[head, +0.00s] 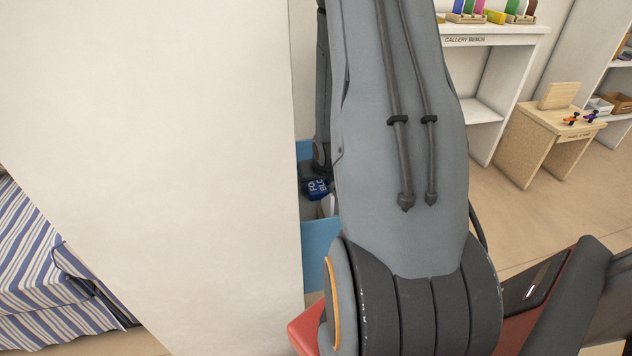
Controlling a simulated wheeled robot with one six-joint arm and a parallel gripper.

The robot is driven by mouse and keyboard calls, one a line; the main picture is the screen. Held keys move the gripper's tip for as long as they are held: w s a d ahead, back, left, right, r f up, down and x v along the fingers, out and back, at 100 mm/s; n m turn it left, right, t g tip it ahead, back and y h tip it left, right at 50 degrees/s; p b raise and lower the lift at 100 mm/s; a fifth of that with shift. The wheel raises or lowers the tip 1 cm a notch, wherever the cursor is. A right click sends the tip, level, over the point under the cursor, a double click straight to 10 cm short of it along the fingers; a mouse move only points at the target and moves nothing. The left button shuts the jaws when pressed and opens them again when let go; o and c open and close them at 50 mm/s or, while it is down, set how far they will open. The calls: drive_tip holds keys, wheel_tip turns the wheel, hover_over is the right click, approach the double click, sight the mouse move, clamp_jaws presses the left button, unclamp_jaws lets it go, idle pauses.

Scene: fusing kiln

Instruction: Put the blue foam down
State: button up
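The blue foam (318,188) shows in the head view as a small dark blue piece with white lettering, just left of my arm. Only part of it is visible, between the pale wall edge and my arm. It appears inside or just above a light blue container (320,242), but I cannot tell whether it rests on anything. The dark end of my arm with my gripper (313,171) is right at the foam's upper side. The fingers are not clear, so I cannot tell whether they grip the foam.
A large pale panel (150,150) fills the left side. A striped cloth (45,265) lies at the lower left. The white gallery bench (492,40) stands at the upper right, with a wooden table (550,135) beside it. Bare floor shows at the right.

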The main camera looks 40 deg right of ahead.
drive_tip(key=shift+o, duration=1.1)
drive_tip(key=shift+r, duration=0.1)
drive_tip(key=shift+s+r, duration=0.1)
drive_tip(key=shift+r, duration=0.4)
drive_tip(key=p+v, duration=0.2)
drive_tip(key=v, duration=0.9)
drive_tip(key=shift+s, duration=0.2)
drive_tip(key=shift+r, duration=0.1)
